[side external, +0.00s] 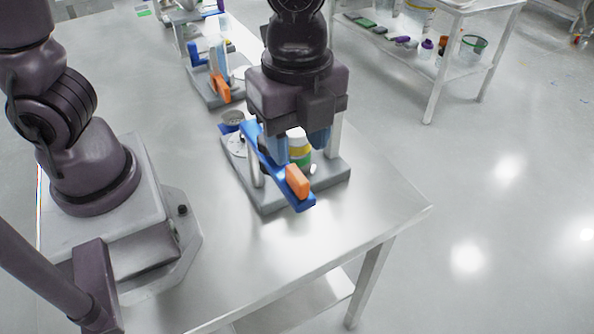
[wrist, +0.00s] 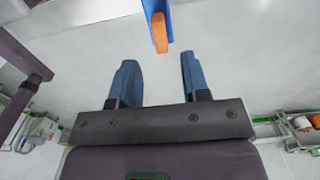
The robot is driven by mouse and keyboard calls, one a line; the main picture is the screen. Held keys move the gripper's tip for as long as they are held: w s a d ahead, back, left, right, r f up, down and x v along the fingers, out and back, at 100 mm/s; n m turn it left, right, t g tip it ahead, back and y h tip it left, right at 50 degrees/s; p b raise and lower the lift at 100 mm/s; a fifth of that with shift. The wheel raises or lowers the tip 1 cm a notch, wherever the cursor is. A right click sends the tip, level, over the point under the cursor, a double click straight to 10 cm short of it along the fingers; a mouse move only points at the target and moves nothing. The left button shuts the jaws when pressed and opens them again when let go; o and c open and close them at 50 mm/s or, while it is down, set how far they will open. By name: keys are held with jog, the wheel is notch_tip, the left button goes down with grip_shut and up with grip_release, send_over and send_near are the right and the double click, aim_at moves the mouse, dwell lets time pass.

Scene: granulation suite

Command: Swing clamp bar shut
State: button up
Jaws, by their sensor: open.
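The blue clamp bar (side external: 278,172) with an orange grip (side external: 297,181) slants across the front of a grey fixture base (side external: 332,178). Its near end sticks out past the base edge. The bar (wrist: 152,8) and orange grip (wrist: 159,33) also show at the top of the wrist view, beyond my fingertips. My gripper (side external: 298,143) is open, pointing down just above and behind the bar. In the wrist view my gripper (wrist: 158,75) has its two blue fingers apart with nothing between them. Whether a finger touches the bar cannot be told.
A container with yellow and green bands (side external: 300,155) stands on the base, partly hidden by my gripper. A grey post (side external: 336,132) rises at the right. A second similar fixture (side external: 215,85) stands farther back. The table's front right (side external: 385,205) is clear.

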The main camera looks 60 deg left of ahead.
aim_at(298, 174)
notch_tip(298, 174, down, 7)
jog(key=shift+r, duration=0.2)
grip_shut()
